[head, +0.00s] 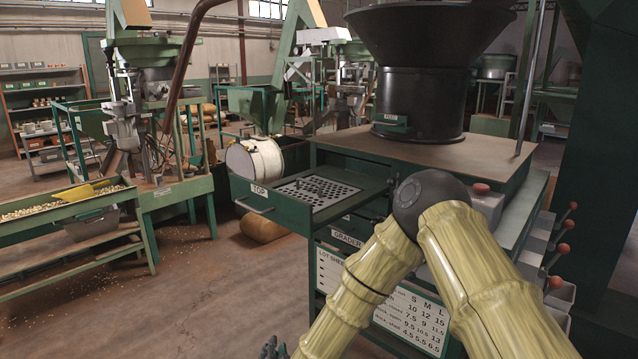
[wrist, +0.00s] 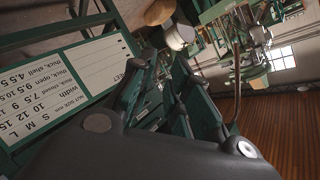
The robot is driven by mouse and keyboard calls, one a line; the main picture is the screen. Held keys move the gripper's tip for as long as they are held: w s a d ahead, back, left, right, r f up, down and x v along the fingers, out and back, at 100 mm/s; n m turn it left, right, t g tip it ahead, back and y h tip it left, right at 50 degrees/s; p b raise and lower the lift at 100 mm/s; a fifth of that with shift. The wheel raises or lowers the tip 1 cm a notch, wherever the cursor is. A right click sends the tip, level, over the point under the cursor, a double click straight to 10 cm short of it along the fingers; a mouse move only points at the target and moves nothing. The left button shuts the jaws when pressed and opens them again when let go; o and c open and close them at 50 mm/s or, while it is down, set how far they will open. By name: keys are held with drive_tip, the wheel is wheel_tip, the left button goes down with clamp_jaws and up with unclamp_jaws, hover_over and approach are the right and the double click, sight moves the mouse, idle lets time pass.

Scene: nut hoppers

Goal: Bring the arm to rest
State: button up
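My arm (head: 480,265) is bent, its elbow in front of the grader and its forearm running down to the lower left. My gripper (head: 274,347) shows only in part at the bottom edge of the head view, low in front of the grader. In the wrist view my gripper (wrist: 161,75) has its two dark fingers apart, with nothing seen between them. The green grader (head: 330,225) stands close by with its perforated top drawer (head: 318,190) pulled out. The lot sheet (wrist: 80,75) on its front shows large in the wrist view.
A black hopper (head: 420,100) stands on the grader's top. Red-knobbed levers (head: 562,249) stick out at its right. A nut trough (head: 60,207) stands at the left, and a white-ended drum (head: 253,160) is behind the drawer. The floor (head: 190,290) at the lower left is mostly clear.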

drive_tip(key=s+d+f+n+g+p, duration=0.2)
drive_tip(key=s+d+f+n+g, duration=0.4)
drive_tip(key=s+d+f, duration=1.05)
drive_tip(key=s+d+f+g+h+p, duration=0.1)
drive_tip(key=s+d+g, duration=0.3)
drive_tip(key=s+d, duration=0.5)
drive_tip(key=s+d+f+n+g+h, duration=0.1)
drive_tip(key=s+d+g, duration=0.3)
drive_tip(key=s+d, duration=0.4)
drive_tip(key=s, duration=0.7)
drive_tip(key=shift+d+p, duration=0.35)
